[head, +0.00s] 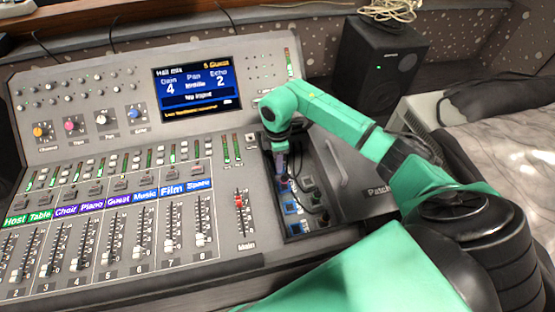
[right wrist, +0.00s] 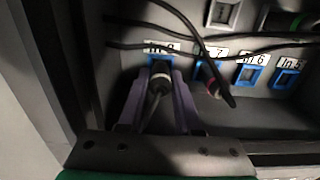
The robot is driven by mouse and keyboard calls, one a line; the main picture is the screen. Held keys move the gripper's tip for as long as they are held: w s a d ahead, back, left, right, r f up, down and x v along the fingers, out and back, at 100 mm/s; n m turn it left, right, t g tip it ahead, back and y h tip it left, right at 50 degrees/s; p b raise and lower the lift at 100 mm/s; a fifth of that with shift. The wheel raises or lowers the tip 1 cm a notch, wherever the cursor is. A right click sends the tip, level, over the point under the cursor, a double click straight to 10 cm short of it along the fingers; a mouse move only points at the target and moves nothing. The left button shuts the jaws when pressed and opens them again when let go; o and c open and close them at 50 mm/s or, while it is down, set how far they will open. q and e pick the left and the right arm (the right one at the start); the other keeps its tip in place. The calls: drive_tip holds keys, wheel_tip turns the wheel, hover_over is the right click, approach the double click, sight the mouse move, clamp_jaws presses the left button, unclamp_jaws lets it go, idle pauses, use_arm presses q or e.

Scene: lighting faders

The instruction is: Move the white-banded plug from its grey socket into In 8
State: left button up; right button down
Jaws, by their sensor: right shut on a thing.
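My right gripper (right wrist: 158,100) has its purple fingers around a dark plug (right wrist: 160,84) with a pale band. The plug is in front of the blue-framed In 8 socket (right wrist: 160,61), lined up with it; I cannot tell how deep it sits. The fingers partly hide the socket, and its label is partly covered by a cable. In the head view my right gripper (head: 281,165) points down into the patch bay (head: 300,225). A grey socket (right wrist: 222,13) above the blue row looks empty. My left gripper is not in view.
A red-banded plug (right wrist: 208,80) sits at the In 7 socket beside my right finger. In 6 (right wrist: 250,72) and In 5 (right wrist: 287,78) look empty. Dark cables (right wrist: 190,40) cross above. The mixing desk (head: 110,285) fills the left.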

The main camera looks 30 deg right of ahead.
drive_tip(key=shift+s+f, duration=0.15)
drive_tip(key=shift+f, duration=0.4)
idle(1.5)
drive_tip(key=c, duration=0.5)
unclamp_jaws()
drive_tip(key=shift+w, duration=0.2)
wheel_tip(320, 180, up, 14)
drive_tip(key=shift+r+b, duration=0.25)
drive_tip(key=shift+b, duration=0.75)
